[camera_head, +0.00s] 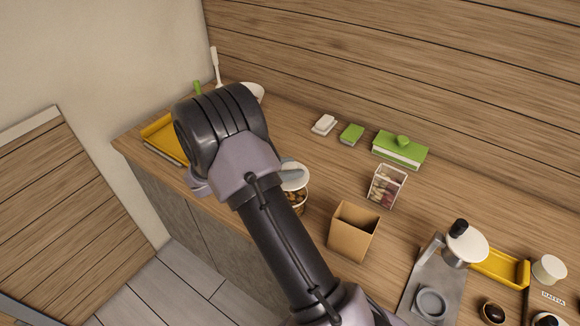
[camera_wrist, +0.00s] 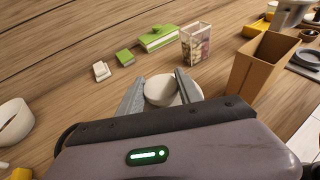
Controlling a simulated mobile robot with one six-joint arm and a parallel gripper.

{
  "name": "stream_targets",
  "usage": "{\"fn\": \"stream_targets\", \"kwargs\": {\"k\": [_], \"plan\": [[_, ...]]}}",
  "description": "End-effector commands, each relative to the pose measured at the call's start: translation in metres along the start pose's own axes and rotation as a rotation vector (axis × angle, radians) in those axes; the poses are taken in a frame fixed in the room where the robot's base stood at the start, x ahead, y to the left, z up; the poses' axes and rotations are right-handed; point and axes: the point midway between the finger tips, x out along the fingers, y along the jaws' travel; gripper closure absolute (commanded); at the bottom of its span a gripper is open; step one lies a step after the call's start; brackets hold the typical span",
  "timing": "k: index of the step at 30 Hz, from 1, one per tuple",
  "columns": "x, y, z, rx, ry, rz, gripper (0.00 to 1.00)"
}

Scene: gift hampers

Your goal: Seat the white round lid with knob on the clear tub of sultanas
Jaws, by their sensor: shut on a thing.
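The white round lid (camera_wrist: 162,90) is between the two fingers of my gripper (camera_wrist: 160,86) in the wrist view, and the fingers are shut on it. In the head view the lid (camera_head: 294,180) shows at the top of the clear tub of sultanas (camera_head: 298,197), just right of my wrist. My arm hides the tub's left side. The lid looks about level over the tub's mouth, but I cannot tell whether it rests fully on the rim. The tub is hidden under the lid and gripper in the wrist view.
An open cardboard box (camera_head: 354,232) and a clear container with mixed contents (camera_head: 386,187) stand right of the tub. Behind are a green-lidded box (camera_head: 400,150), a green block (camera_head: 351,134) and a white block (camera_head: 323,124). A yellow tray (camera_head: 160,134) and white bowl (camera_head: 254,91) are left.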

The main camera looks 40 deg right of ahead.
Motion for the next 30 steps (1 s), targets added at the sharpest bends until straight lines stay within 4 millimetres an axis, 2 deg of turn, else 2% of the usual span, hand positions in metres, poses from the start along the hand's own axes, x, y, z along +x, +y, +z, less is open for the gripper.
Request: {"fn": "stream_targets", "kwargs": {"k": [2,15,30], "plan": [[-0.001,0.0,0.002,-0.002,0.0,0.001,0.97],[0.018,0.0,-0.049,-0.001,0.0,0.001,0.97],[0.019,0.0,-0.053,-0.001,0.0,0.001,0.97]]}}
